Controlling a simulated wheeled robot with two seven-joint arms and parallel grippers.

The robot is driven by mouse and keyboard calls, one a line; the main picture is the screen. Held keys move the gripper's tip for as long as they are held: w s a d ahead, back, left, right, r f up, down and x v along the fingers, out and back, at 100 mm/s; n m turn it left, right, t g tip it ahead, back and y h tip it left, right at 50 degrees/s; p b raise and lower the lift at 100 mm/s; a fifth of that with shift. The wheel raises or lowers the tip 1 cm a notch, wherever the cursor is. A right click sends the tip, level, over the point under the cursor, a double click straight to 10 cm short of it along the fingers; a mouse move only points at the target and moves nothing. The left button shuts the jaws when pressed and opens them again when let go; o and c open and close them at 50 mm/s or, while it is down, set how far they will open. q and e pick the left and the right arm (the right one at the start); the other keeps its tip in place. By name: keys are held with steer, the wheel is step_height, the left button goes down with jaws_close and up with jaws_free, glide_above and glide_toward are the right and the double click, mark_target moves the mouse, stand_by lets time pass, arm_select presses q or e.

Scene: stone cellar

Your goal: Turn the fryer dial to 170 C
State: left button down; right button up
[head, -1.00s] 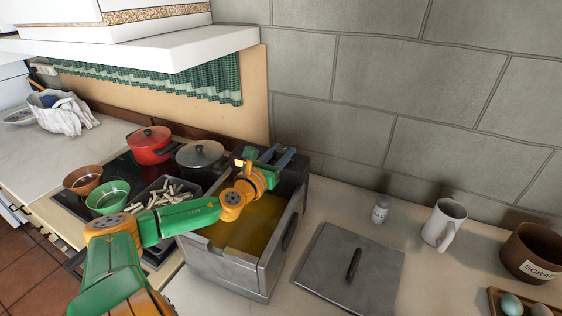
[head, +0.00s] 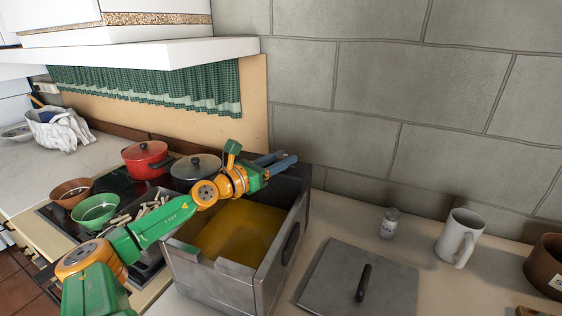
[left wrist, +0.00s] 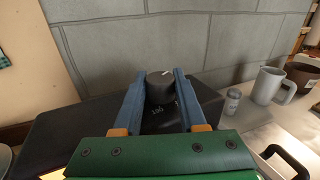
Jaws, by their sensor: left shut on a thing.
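The fryer (head: 215,284) is a grey metal box with yellow oil (head: 238,230) in it. A dark control housing (head: 292,186) stands at its back. In the left wrist view, the dark round dial (left wrist: 160,88) sits on top of this housing (left wrist: 70,130), with a small pale mark on its top. Pale numerals show beside it, one looking like 190, partly hidden. My left gripper (head: 284,160) reaches over the fryer's back. In the left wrist view its blue fingers (left wrist: 161,78) are shut on the dial, one at each side. My right gripper is not in view.
A grey lid (head: 335,284) lies right of the fryer. A salt shaker (head: 389,224), a white mug (head: 458,240) and a brown pot (head: 548,265) stand farther right. A red pot (head: 146,160), a dark pot (head: 196,170) and bowls are on the stove at left.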

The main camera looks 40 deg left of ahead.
mark_target(277, 161)
arm_select(q)
steer(key=shift+c, duration=2.4)
jaws_free()
steer(key=shift+s+d+p, duration=0.1)
steer(key=shift+s+p, duration=0.2)
steer(key=shift+s+a+p, duration=0.15)
steer(key=shift+s+p, duration=0.2)
steer(key=shift+s, duration=1.25)
steer(key=shift+s+a+p, duration=0.1)
steer(key=shift+s+p, duration=0.2)
steer(key=shift+s, duration=1.3)
